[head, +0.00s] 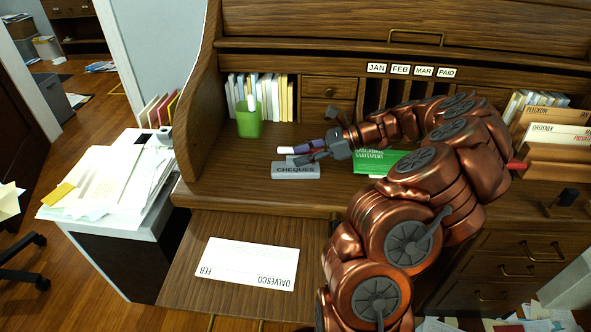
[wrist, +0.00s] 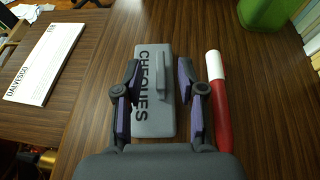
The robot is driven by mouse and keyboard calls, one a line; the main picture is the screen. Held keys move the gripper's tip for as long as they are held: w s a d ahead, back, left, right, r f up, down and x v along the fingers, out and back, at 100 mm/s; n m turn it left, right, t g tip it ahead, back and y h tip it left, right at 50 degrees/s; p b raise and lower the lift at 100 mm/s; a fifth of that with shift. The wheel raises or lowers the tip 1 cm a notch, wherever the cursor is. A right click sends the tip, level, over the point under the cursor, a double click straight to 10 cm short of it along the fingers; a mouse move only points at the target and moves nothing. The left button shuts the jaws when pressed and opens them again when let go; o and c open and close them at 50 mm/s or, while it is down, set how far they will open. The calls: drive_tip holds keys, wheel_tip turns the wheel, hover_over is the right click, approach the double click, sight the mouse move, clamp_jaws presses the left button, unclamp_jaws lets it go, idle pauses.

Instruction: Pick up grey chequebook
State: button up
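The grey chequebook (head: 295,170), marked CHEQUES, lies flat on the wooden roll-top desk (head: 240,160). In the wrist view the chequebook (wrist: 154,118) sits between the two fingers of my gripper (wrist: 158,100), with a raised grey strip on its right part. In the head view my gripper (head: 300,153) is just behind and above the chequebook. Whether the pads are level with it is hard to tell.
A red marker with a white cap (wrist: 220,105) lies just right of the right finger. A green cup (head: 249,120) stands behind. A DALVESCO paper (head: 246,262) lies on the pull-out board. A green statement (head: 375,161) is to the right.

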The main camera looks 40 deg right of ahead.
drive_tip(key=shift+x, duration=1.2)
clamp_jaws()
